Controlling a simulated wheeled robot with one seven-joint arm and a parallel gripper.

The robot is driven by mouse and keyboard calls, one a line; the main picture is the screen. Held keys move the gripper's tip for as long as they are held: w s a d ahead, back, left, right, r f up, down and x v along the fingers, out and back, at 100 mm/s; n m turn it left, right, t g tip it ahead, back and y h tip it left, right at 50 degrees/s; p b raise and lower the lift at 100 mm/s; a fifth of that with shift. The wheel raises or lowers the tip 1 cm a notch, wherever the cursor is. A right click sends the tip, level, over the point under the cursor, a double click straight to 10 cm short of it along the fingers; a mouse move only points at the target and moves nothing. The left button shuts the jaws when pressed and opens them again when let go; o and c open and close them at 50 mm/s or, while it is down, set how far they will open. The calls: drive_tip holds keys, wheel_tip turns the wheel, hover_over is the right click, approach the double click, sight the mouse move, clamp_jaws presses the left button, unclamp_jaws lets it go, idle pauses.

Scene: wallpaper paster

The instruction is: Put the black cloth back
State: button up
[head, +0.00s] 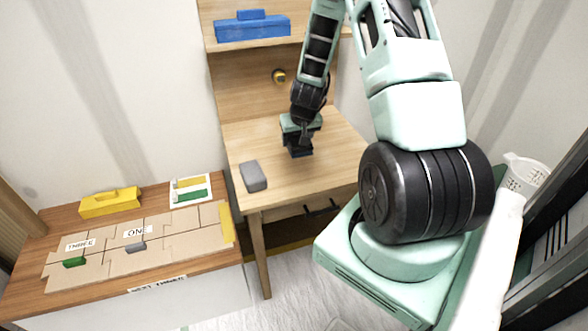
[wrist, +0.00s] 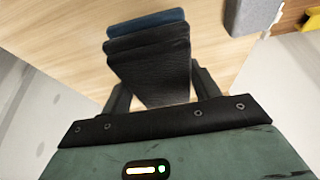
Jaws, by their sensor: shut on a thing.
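The black cloth (wrist: 150,65) is a dark folded stack between my gripper's fingers in the wrist view. A dark blue layer (wrist: 146,18) shows at its far edge; I cannot tell whether it is a separate cloth. In the head view my gripper (head: 299,140) points down over the wooden desk (head: 235,145), right of the grey block. The black cloth (head: 298,151) shows below the gripper, close to the desktop. My gripper is shut on the cloth. Whether the cloth touches the desktop is hard to tell.
A grey block (head: 253,176) lies on the desk's left front part. A blue box (head: 252,27) sits on the shelf above. A low table (head: 200,262) at left holds cardboard pieces, a yellow box (head: 110,203) and a white card (head: 191,191). The desk's right front is clear.

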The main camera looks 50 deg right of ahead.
sight(296, 167)
wheel_tip(296, 167, down, 10)
drive_tip(key=shift+r+p, duration=0.25)
drive_tip(key=shift+p, duration=0.5)
drive_tip(key=shift+f, duration=0.2)
drive_tip(key=shift+f+b, duration=0.15)
drive_tip(key=shift+b, duration=0.15)
drive_tip(key=o, duration=1)
